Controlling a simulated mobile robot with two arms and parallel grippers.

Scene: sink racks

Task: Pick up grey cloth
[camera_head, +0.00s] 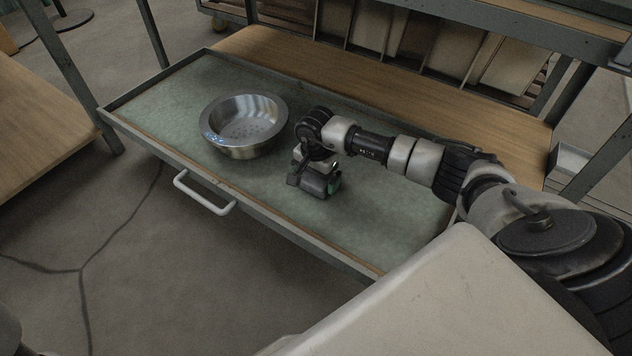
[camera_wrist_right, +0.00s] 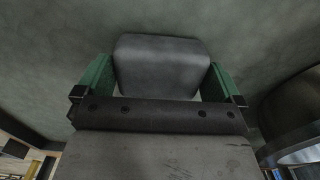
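The grey cloth (camera_wrist_right: 162,66) shows in the right wrist view as a smooth, rounded grey block. It lies between the two green fingers of my right gripper (camera_wrist_right: 158,82), which stand wide apart at the ends of the dark palm bar. The cloth nearly fills the gap; firm contact on both sides is not clear. In the head view my right gripper (camera_head: 322,185) points down, low over the green drawer surface, with the grey cloth (camera_head: 313,184) at its tip, partly hidden by the gripper. My left gripper is not in view.
A steel bowl (camera_head: 243,125) with a perforated bottom stands left of my right gripper on the open drawer (camera_head: 385,215). The drawer has a raised rim and a white handle (camera_head: 204,193) in front. Shelf posts and a wooden shelf (camera_head: 400,85) lie behind. The drawer's right part is bare.

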